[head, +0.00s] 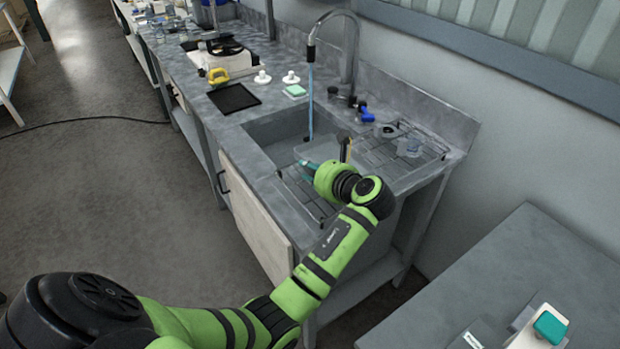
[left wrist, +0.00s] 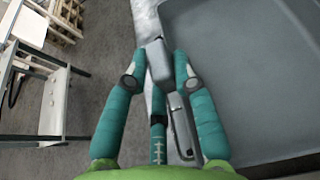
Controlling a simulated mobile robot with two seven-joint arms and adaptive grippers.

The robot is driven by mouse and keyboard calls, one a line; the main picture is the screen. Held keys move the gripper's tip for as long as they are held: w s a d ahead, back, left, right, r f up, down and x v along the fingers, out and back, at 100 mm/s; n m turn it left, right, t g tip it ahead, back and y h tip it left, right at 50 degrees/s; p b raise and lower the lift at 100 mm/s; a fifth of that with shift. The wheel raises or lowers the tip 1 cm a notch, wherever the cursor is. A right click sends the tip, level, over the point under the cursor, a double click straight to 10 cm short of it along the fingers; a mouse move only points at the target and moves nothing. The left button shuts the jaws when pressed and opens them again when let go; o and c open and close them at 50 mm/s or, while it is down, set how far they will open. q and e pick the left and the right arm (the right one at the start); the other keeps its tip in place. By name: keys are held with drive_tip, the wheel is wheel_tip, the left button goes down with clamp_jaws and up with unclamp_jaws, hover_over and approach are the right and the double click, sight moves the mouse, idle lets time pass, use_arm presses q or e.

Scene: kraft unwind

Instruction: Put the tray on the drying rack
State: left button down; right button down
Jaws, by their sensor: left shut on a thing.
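My left gripper (head: 306,164) is over the sink area, its teal fingers partly hidden by my green wrist. In the left wrist view the fingers (left wrist: 158,68) are closed on a small grey part at the near edge of a wide grey tray (left wrist: 245,75). The tray has a raised rim and its flat inside looks empty. In the head view the tray (head: 325,150) shows only partly, behind my wrist by the running tap. The drying rack (head: 408,146), a dark wire grid, is on the counter right of the sink. My right gripper is out of view.
A curved tap (head: 350,45) runs water into the sink (head: 272,132). A blue item (head: 366,113) and a small round part stand by the rack. A black mat (head: 234,98), a green sponge (head: 295,91) and a yellow-handled tool (head: 218,76) lie farther back.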

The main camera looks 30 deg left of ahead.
sight(309, 192)
use_arm(q)
drive_tip(key=shift+w+a+f, duration=0.3)
drive_tip(key=shift+w+a, duration=0.2)
drive_tip(key=shift+a, duration=0.05)
drive_tip(key=shift+w+a+f, duration=0.25)
drive_tip(key=shift+f, duration=0.2)
drive_tip(key=shift+f+p, duration=0.35)
drive_tip(key=shift+f, duration=1.55)
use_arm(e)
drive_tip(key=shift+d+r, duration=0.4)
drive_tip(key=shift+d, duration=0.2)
use_arm(q)
drive_tip(key=shift+f, duration=0.1)
drive_tip(key=c, duration=1.3)
unclamp_jaws()
drive_tip(key=shift+s, duration=0.1)
